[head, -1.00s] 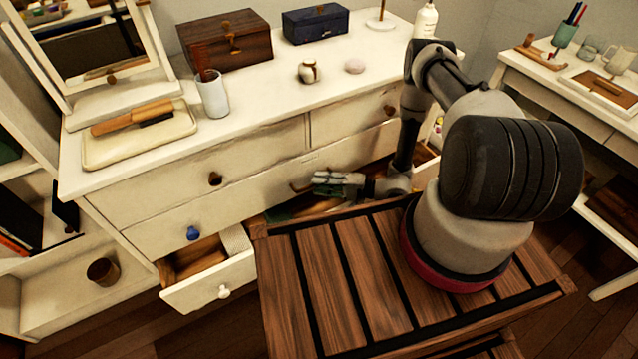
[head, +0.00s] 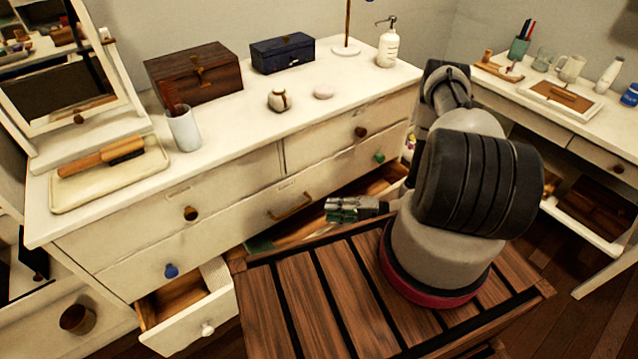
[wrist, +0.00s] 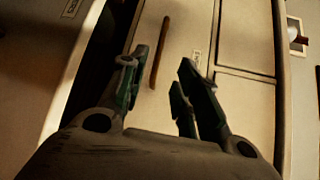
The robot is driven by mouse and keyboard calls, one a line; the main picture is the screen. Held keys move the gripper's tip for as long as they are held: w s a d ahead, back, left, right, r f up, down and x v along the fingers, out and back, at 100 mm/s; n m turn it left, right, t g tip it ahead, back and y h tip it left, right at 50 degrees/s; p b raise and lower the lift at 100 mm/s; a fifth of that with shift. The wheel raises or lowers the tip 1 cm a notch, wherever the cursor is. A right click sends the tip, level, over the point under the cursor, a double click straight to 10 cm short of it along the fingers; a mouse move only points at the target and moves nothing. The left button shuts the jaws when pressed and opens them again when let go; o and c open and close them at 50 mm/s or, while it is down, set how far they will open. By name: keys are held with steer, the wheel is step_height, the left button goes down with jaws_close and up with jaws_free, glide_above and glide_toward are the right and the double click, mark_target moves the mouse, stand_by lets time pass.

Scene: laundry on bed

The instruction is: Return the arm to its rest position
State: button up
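My gripper (head: 335,210) is in front of the cream dresser (head: 340,165), just above the wooden slatted top (head: 335,290) that my arm is mounted on. Its fingers point left in the head view. In the wrist view my gripper (wrist: 162,75) is open and empty, with a clear gap between its two fingers. Beyond the gap are the dresser's drawer fronts and a long brown handle (wrist: 160,52). In the head view the brass handle (head: 290,207) lies left of the fingertips, apart from them. My arm is folded at the right.
A small drawer (head: 190,318) with a white knob stands open at lower left. A wide drawer space (head: 375,188) is open behind my gripper. The dresser top carries a wooden box (head: 195,78), a blue box (head: 283,55) and a cup (head: 184,130). A desk (head: 560,115) stands at right.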

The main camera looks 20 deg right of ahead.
steer(key=s+a+r+m+g+y, duration=0.15)
steer(key=s+m+g, duration=0.3)
steer(key=s, duration=0.45)
steer(key=s+d+r+n+g+h, duration=0.25)
steer(key=d+r+g, duration=0.3)
steer(key=r, duration=0.35)
steer(key=d+r+n+g+h, duration=0.15)
steer(key=d+r+h, duration=0.3)
steer(key=r, duration=0.85)
steer(key=d+r+n+g+h, duration=0.1)
steer(key=d+r+n+h, duration=0.4)
steer(key=r, duration=0.7)
steer(key=s+a+r+n+t+h, duration=0.1)
steer(key=r+t, duration=0.3)
steer(key=r, duration=0.5)
steer(key=s+a+r+n+t+h, duration=0.2)
steer(key=r+t, duration=0.3)
steer(key=r, duration=0.4)
steer(key=shift+s+a+h, duration=0.4)
steer(key=shift+a+h, duration=0.05)
steer(key=shift+a, duration=0.15)
